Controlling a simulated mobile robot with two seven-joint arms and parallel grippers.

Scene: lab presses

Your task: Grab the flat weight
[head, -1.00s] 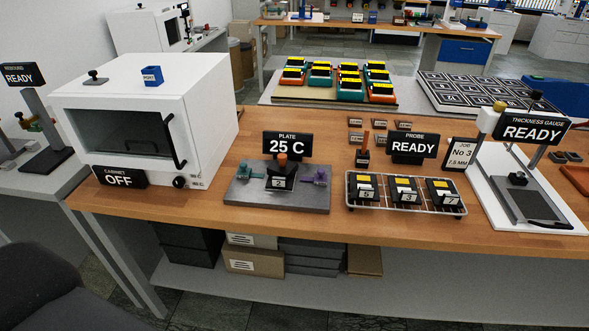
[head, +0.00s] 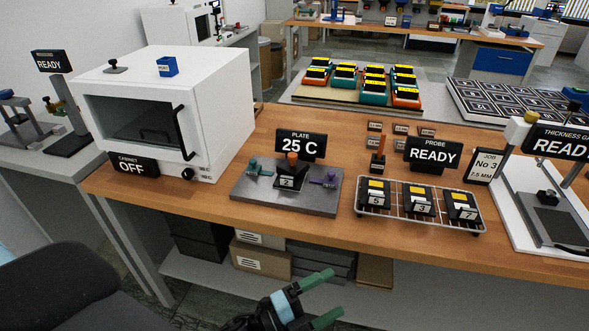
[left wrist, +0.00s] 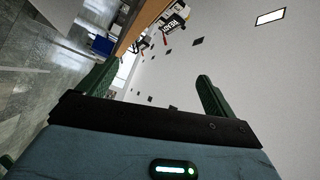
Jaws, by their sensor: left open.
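A dark flat piece with a knob (head: 117,65), which looks like the flat weight, lies on top of the white cabinet (head: 219,99), near its back left. My left gripper (head: 323,298) is open and empty, with green fingers, at the bottom of the head view. It is in front of the bench and well apart from the weight. In the left wrist view its two fingers (left wrist: 155,95) are spread with nothing between them. The weight cannot be made out in that view. My right gripper is not in view.
The grey plate (head: 322,200), the wire rack (head: 422,222) with black blocks and the thickness gauge (head: 520,205) stand along the wooden bench (head: 225,207). A dark chair (head: 70,290) is at the lower left.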

